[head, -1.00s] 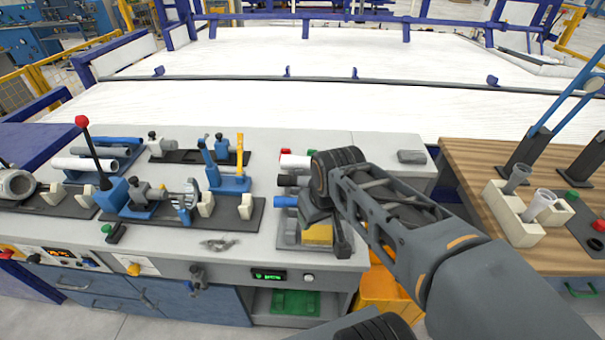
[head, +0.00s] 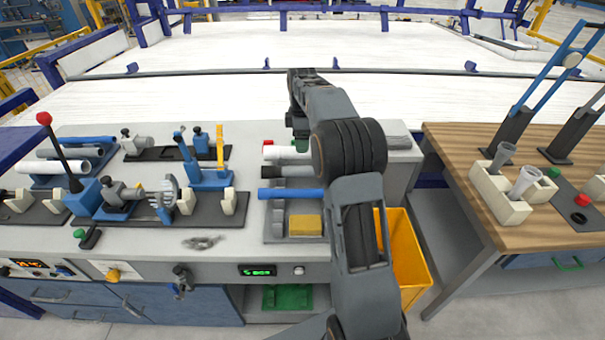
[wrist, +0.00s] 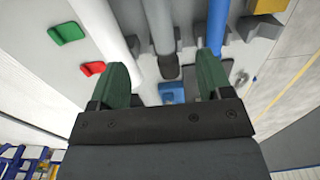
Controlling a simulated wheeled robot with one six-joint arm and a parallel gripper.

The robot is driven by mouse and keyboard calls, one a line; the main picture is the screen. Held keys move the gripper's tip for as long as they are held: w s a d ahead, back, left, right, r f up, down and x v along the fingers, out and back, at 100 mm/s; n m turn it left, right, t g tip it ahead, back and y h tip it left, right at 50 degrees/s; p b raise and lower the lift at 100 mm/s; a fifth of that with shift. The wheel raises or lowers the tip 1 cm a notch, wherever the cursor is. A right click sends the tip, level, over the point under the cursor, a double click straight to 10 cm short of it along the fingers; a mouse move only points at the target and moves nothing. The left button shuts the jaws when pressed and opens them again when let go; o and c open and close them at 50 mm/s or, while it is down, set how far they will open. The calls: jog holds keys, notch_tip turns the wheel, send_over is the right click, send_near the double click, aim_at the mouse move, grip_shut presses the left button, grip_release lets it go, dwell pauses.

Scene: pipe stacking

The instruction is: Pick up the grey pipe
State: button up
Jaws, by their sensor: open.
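The grey pipe (head: 290,170) lies in a rack on the workbench, between a white pipe (head: 274,153) and a blue pipe (head: 290,193). My arm hides the pipes' right ends. In the wrist view the grey pipe (wrist: 160,28) runs toward the gap of my gripper (wrist: 166,75), its dark end between the fingers. My gripper is open and empty, above the rack. Its left green finger overlaps the white pipe (wrist: 103,32) in the picture and its right finger is by the blue pipe (wrist: 218,25). One green finger (head: 302,145) shows in the head view.
A yellow block (head: 306,225) sits at the rack's front. A clamp fixture (head: 120,203) and a lever with a red knob (head: 44,118) stand left. A yellow bin (head: 408,262) is below right, beside a wooden table (head: 452,165).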

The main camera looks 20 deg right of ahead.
aim_at(303, 167)
notch_tip(303, 167, down, 14)
jog(key=shift+d+r, duration=0.15)
jog(key=shift+r, duration=0.1)
dwell(0.5)
jog(key=shift+c, duration=0.3)
jog(key=c, duration=1)
jog(key=shift+w+r, duration=0.1)
jog(key=shift+r, duration=0.05)
